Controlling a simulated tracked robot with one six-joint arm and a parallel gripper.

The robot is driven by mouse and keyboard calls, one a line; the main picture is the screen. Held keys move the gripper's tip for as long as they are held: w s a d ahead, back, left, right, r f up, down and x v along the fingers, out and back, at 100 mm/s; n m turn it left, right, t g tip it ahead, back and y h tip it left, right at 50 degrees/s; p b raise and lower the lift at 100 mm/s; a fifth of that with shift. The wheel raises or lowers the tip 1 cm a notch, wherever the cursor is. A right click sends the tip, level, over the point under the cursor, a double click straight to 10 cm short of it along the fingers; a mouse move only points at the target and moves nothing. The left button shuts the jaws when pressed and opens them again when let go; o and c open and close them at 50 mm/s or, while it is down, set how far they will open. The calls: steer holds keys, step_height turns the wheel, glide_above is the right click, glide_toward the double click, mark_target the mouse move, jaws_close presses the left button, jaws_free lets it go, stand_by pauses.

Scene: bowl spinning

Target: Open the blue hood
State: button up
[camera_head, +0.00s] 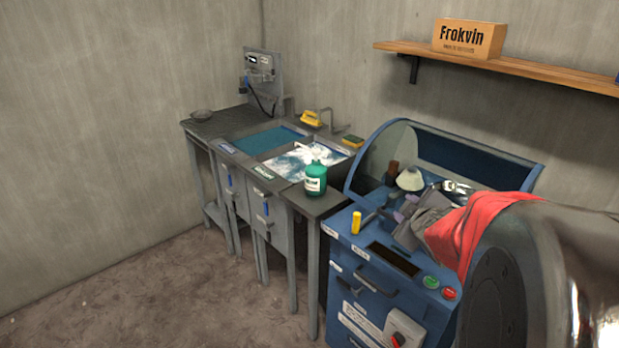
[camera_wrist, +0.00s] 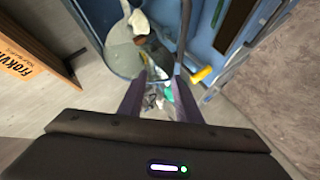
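The blue hood (camera_head: 520,168) is a curved frame with clear panes at the back of the blue machine (camera_head: 375,272). A pale cone-shaped part (camera_head: 410,180) and a brown piece show inside or through it; I cannot tell how far the hood is raised. My gripper (camera_head: 404,207) is over the machine's front part, before the hood. Its two purple fingers stand apart in the wrist view (camera_wrist: 160,88), with no object clearly held between them. A grey bar (camera_wrist: 184,35) and a yellow knob (camera_wrist: 202,75) show just beyond the right finger. The knob also shows in the head view (camera_head: 356,222).
A green bottle (camera_head: 316,180) stands on the grey bench left of the machine, beside a sink basin of foamy water. Green and red buttons (camera_head: 431,282) are on the machine's front right. A wooden shelf (camera_head: 560,73) with a Frokvin box (camera_head: 468,38) hangs behind.

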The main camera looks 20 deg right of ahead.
steer(key=s+d+f+n+t+y, duration=0.4)
steer(key=s+d+f+n+y, duration=0.1)
steer(key=f, duration=0.4)
steer(key=shift+s+d+f+n+y, duration=0.2)
steer(key=shift+s+d+n+y, duration=0.35)
steer(key=shift+s, duration=0.5)
steer(key=shift+w, duration=0.1)
steer(key=shift+h, duration=0.25)
steer(key=x, duration=1.3)
steer(key=shift+w, duration=0.3)
steer(key=shift+c, duration=0.5)
jaws_close()
steer(key=shift+f, duration=0.1)
